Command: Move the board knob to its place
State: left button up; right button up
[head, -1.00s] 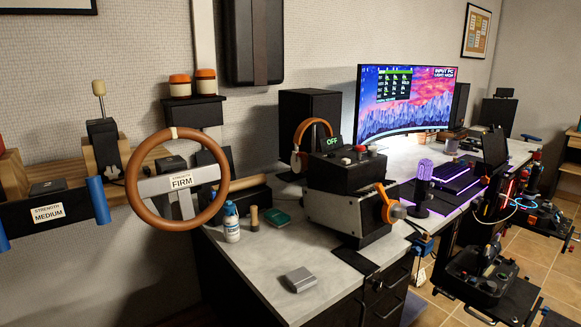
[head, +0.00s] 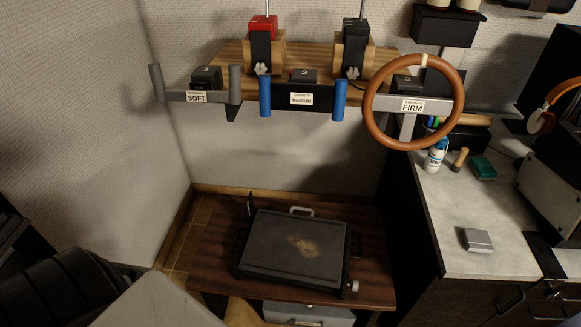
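I cannot pick out the board knob for certain. A small light knob (head: 351,287) sits at the front right corner of a dark flat slab-like device (head: 290,250) on a low brown wooden table (head: 213,262). The slab has a pale worn patch and a handle at its back edge. Neither of my grippers shows in the head view.
Above the table, a wall shelf carries control grips labelled SOFT (head: 197,97), MEDIUM (head: 302,99) and a brown steering wheel (head: 369,118) labelled FIRM. At right, a grey desk (head: 435,215) holds a white bottle (head: 435,160), a green block (head: 483,167) and a grey box (head: 476,239).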

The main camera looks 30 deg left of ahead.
aim_at(354, 285)
jog(key=u, duration=0.95)
jog(key=l+u, duration=0.1)
jog(key=l, duration=0.35)
jog(key=k+l+u, duration=0.15)
jog(key=l, duration=0.25)
jog(key=l+u, duration=0.1)
jog(key=l, duration=0.35)
jog(key=k+l+u, duration=0.1)
jog(key=l, duration=0.3)
jog(key=k, duration=0.1)
